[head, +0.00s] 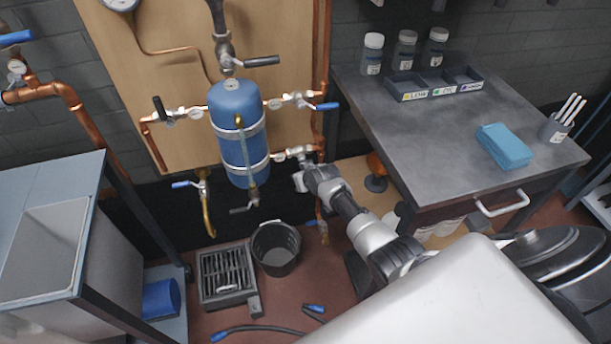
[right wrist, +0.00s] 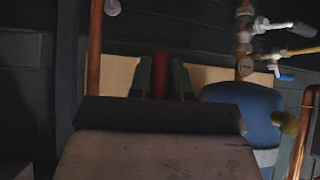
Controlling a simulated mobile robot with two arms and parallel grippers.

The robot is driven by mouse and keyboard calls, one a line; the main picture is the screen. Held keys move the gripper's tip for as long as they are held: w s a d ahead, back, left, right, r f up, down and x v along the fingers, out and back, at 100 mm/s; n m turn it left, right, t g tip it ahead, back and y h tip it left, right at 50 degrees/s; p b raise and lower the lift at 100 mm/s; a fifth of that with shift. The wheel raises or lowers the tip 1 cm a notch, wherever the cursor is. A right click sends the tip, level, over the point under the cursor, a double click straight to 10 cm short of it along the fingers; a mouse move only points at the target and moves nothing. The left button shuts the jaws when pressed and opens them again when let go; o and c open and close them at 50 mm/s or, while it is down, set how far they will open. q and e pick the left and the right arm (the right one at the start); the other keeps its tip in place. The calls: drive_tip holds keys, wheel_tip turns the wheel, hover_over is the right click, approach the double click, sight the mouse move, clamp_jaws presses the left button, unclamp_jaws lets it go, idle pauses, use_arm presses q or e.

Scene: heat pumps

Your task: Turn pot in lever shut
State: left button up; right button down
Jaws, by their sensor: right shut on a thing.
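The blue tank (head: 225,105), likely the pot, is strapped upright to a wooden board; it also shows in the right wrist view (right wrist: 240,108). A brass valve (head: 283,156) sits on the pipe at its lower right. My right gripper (head: 303,172) is at that valve's right end and covers its handle in the head view. In the right wrist view its dark fingers (right wrist: 161,80) are shut on a red handle (right wrist: 160,74), probably this valve's lever. The exact lever angle is hidden. My left gripper is in neither view.
A blue lever (head: 327,106) is just above on the right, and a dark lever (head: 262,62) is on top. Copper pipe (head: 319,120) runs close beside my right gripper. A grey workbench (head: 420,130) stands right; a black bucket (head: 275,248) is on the floor.

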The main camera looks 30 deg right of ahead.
drive_tip(key=shift+a, duration=0.1)
idle(0.3)
drive_tip(key=c, duration=1.1)
unclamp_jaws()
drive_tip(key=shift+p+v, duration=1.95)
drive_tip(key=shift+v, duration=3.45)
